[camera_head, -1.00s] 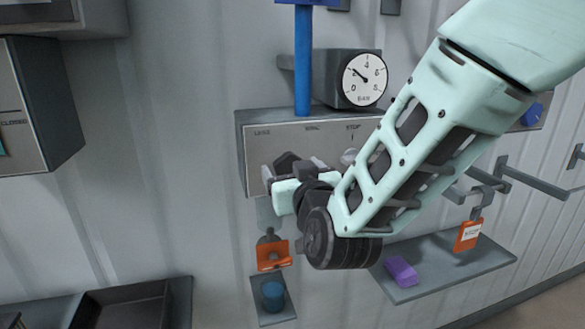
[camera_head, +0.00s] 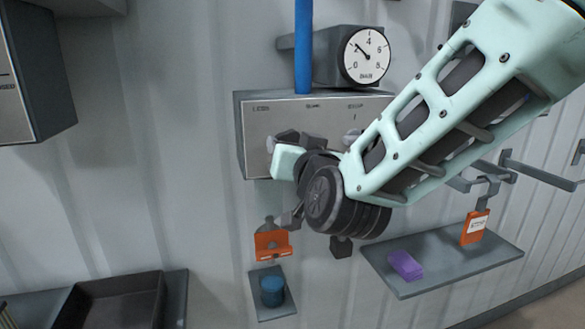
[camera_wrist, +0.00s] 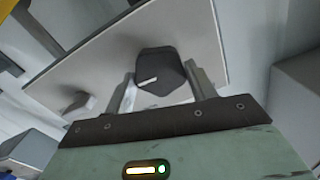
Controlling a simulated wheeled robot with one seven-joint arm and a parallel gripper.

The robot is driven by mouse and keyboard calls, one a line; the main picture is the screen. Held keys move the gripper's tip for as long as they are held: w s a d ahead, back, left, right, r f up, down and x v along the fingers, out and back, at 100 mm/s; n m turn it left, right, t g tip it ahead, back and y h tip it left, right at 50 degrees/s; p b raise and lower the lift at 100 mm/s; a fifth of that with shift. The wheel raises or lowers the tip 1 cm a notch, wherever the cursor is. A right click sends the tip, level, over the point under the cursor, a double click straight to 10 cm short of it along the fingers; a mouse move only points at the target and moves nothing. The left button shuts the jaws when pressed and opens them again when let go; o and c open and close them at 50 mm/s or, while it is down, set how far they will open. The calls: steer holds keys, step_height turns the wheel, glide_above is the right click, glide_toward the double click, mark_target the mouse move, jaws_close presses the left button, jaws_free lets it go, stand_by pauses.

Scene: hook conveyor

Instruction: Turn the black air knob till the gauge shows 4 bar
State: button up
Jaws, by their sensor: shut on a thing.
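The black air knob (camera_wrist: 160,68) shows in the wrist view with a white mark on its face. The two fingers of my gripper (camera_wrist: 163,88) are on either side of it, shut on it. In the head view my gripper (camera_head: 296,143) is at the front of the grey control panel (camera_head: 256,113), and it mostly hides the knob. The round white gauge (camera_head: 367,56) is above the panel. Its needle points up and left, short of the 4 mark at the top.
An orange holder (camera_head: 272,245) and blue cup (camera_head: 272,291) are below. A dark tray (camera_head: 110,300) is lower left.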

steer(key=m+b, duration=0.2)
steer(key=b, duration=0.2)
steer(key=m+b, duration=0.3)
steer(key=b, duration=0.1)
steer(key=m+b, duration=0.3)
steer(key=shift+d+f+b, duration=0.1)
steer(key=shift+f+b, duration=0.15)
steer(key=shift+b, duration=0.15)
steer(key=shift+r+m, duration=0.1)
steer(key=shift+m, duration=0.2)
steer(key=o, duration=1)
